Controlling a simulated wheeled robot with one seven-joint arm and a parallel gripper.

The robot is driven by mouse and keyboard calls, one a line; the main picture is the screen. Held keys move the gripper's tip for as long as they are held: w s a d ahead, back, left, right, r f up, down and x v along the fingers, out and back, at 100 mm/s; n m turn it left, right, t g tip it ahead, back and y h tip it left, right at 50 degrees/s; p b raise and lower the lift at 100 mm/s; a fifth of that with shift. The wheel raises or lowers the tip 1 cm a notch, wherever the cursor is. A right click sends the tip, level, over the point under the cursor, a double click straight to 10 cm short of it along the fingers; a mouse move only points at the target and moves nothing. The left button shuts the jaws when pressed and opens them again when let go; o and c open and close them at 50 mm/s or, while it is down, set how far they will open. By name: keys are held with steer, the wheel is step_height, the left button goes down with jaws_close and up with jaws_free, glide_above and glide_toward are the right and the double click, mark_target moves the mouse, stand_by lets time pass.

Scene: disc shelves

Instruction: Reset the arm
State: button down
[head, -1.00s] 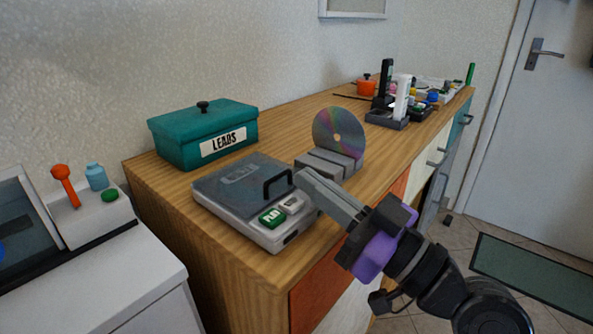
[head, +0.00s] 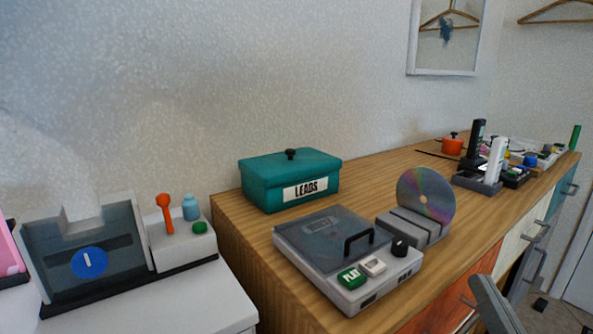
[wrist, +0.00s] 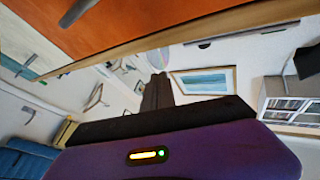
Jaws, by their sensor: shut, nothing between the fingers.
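My gripper (head: 482,285) shows only as grey fingertips at the bottom right of the head view, in front of the dresser's drawer fronts and apart from everything on top. In the wrist view its dark fingers (wrist: 157,92) stand together beyond the purple body, shut and empty. The rest of my arm is outside the head view.
The wooden dresser (head: 240,225) bears a disc player (head: 325,235) with a green button, a disc (head: 427,197) upright in a grey stand, a teal LEADS box (head: 260,185) and several small items at the far end. A white cabinet (head: 190,300) stands left.

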steer(key=s+f+m+g+h, duration=0.2)
steer(key=s+f+h, duration=0.2)
steer(key=s+f, duration=0.7)
steer(key=s+a+f+n+g+y, duration=0.1)
steer(key=s+a+f+n+g, duration=0.15)
steer(key=s+f, duration=0.55)
steer(key=s+a+f+n+g+y, duration=0.2)
steer(key=s+f+n+g, duration=0.15)
steer(key=s, duration=0.75)
step_height(320, 180, up, 26)
steer(key=m+p, duration=0.1)
steer(key=p, duration=2.5)
steer(key=shift+w+a+f+t+p, duration=0.15)
steer(key=shift+t+p, duration=0.15)
steer(key=shift+t, duration=0.1)
